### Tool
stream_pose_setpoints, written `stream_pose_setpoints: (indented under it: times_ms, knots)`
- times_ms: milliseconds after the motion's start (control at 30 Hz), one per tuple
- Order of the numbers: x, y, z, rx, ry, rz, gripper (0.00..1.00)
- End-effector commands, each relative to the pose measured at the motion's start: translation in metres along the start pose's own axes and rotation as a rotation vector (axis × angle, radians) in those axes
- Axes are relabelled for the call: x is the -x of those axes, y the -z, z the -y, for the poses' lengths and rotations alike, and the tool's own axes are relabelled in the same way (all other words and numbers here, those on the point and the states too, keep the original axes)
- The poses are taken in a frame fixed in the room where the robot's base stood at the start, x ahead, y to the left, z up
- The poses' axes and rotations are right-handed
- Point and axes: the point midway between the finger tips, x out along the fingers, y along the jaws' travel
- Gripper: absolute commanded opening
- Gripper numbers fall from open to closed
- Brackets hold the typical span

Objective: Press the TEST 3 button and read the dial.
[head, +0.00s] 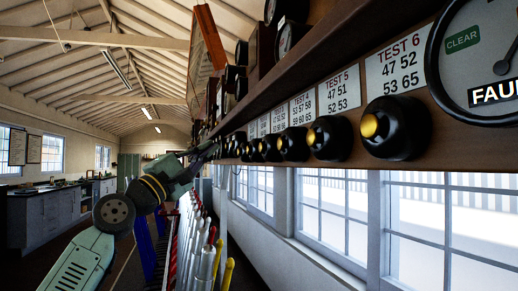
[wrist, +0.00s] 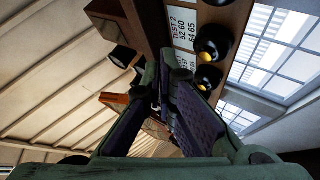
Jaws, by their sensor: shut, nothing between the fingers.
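A row of black round buttons with brass centres runs along a wooden board under a shelf. In the head view the TEST 6 button (head: 398,127) and TEST 5 button (head: 329,138) are nearest; the plates farther along are too small to read surely, so I cannot pick out TEST 3. The dial (head: 482,55) at the right edge is cut off, showing CLEAR and part of FAULT; its needle is unclear. My gripper (head: 208,152) is shut and empty near the row's far end. In the wrist view its fingertips (wrist: 160,72) are left of two buttons (wrist: 213,44) and a TEST 2 plate (wrist: 182,28).
Levers (head: 206,262) with red, white and yellow parts stand in a row below my arm. A wooden shelf (head: 335,45) with instruments overhangs the buttons. Windows (head: 330,208) lie below the board. Cabinets (head: 45,218) line the left wall.

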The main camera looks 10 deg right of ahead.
Motion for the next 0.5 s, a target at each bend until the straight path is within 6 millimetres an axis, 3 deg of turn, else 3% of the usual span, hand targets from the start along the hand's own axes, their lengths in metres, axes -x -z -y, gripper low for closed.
stream_pose_setpoints:
  times_ms: [500]
  knots:
    - [-0.047, -0.035, 0.034, -0.001, 0.001, 0.003, 0.00]
